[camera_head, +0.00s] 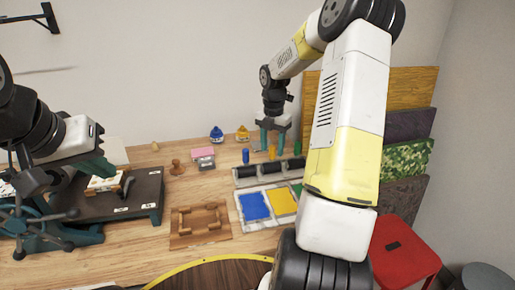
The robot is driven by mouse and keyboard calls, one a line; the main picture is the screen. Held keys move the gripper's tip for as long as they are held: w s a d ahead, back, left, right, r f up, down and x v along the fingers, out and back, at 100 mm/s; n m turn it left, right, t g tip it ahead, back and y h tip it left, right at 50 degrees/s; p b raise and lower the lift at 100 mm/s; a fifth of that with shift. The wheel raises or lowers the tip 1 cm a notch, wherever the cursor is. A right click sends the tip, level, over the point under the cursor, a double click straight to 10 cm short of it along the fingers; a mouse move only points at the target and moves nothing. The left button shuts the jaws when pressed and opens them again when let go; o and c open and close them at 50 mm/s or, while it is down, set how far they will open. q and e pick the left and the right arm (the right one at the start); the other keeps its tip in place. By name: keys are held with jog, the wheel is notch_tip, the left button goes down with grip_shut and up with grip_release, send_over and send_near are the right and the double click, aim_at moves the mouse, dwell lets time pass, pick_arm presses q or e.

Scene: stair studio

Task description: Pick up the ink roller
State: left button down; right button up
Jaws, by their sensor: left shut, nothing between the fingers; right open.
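Ink rollers lie in a grey rack on the wooden bench: black cylinders with small upright coloured parts, one blue (245,156), one orange (272,152), one green (297,148). The black rollers (270,169) form a row across the rack. My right gripper (272,141) is open, pointing down, its teal fingers just above or behind the orange-handled roller. Whether the fingers reach around that handle I cannot tell. My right arm hides the rack's right end. My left gripper (97,167) is shut and empty at the left, over the press bed.
Ink trays with blue (254,206) and yellow (283,201) ink stand before the rack. A wooden frame (185,241) lies left of them. A dark press bed (147,190) is at left. Ink bottles (217,135) stand behind. A red stool (408,255) stands at right.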

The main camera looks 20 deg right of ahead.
jog(key=shift+f, duration=0.95)
jog(key=shift+c, duration=0.2)
grip_shut()
jog(key=shift+r, duration=0.15)
notch_tip(320, 180, up, 4)
jog(key=shift+s+f, duration=0.1)
jog(key=shift+f, duration=0.05)
jog(key=s+a, duration=0.4)
jog(key=s, duration=0.3)
jog(key=s+a+r, duration=0.1)
jog(key=s+a, duration=0.3)
jog(key=s, duration=0.3)
